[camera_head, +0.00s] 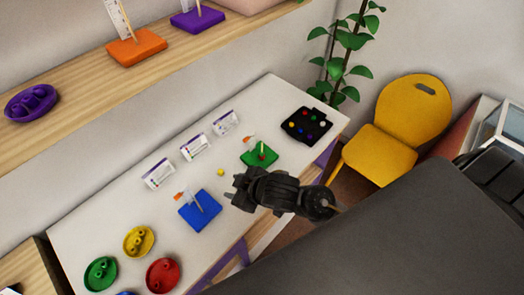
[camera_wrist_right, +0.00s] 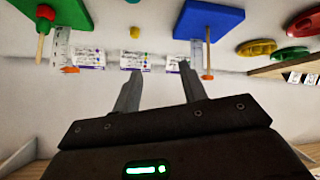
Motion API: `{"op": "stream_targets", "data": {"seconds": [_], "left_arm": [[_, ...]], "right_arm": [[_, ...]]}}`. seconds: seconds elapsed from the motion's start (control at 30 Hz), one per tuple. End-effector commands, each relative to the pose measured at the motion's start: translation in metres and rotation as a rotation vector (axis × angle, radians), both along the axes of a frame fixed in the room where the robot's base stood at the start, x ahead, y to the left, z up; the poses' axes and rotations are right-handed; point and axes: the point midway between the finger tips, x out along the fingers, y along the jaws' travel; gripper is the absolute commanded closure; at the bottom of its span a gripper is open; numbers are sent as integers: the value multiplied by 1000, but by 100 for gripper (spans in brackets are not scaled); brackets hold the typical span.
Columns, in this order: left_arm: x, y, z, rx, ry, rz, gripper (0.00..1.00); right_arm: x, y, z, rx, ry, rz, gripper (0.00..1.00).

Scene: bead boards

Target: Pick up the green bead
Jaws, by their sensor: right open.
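A black tray (camera_head: 306,125) with several small coloured beads lies at the far right end of the white table; the beads are too small for me to single out a green one surely. My right gripper (camera_head: 232,188) is over the table between the blue board (camera_head: 200,211) and the green board (camera_head: 259,155), left of and nearer than the tray. It is open and empty; its two fingers (camera_wrist_right: 160,72) are apart in the wrist view. A loose yellow bead (camera_head: 221,172) lies just beyond it and also shows in the wrist view (camera_wrist_right: 134,32). My left gripper is not seen.
The green board has an upright peg with a red bead (camera_wrist_right: 46,12). Green (camera_head: 101,274), yellow (camera_head: 139,241) and red (camera_head: 163,275) dishes stand at the table's near left. Printed cards (camera_head: 195,148) stand along the back. A shelf (camera_head: 90,90) runs behind.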

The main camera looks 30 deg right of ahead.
Motion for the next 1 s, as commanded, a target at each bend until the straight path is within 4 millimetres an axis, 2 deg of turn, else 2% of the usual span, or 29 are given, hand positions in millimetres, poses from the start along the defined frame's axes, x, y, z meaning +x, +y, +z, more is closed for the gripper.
{"op": "stream_targets", "data": {"seconds": [0.1, 0.2, 0.3, 0.37, 0.43, 0.57, 0.7, 0.9, 1.0], "left_arm": [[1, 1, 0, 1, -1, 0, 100], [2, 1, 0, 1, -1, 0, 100], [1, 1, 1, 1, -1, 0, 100], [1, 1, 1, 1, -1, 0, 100], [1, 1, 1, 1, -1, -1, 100], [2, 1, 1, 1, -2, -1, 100], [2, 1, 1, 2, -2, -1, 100], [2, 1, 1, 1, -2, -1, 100], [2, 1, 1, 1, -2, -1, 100]], "right_arm": [[23, 36, 19, -11, -112, 164, 58], [35, 68, 31, -35, -201, 340, 58], [41, 92, 35, -86, -260, 543, 58], [43, 99, 32, -128, -274, 659, 58], [47, 96, 25, -191, -265, 782, 58], [59, 65, 9, -333, -186, 961, 58], [80, -1, 1, -500, -26, 1055, 58], [104, -96, 16, -670, 208, 1038, 58], [109, -128, 26, -715, 286, 1009, 58]]}}
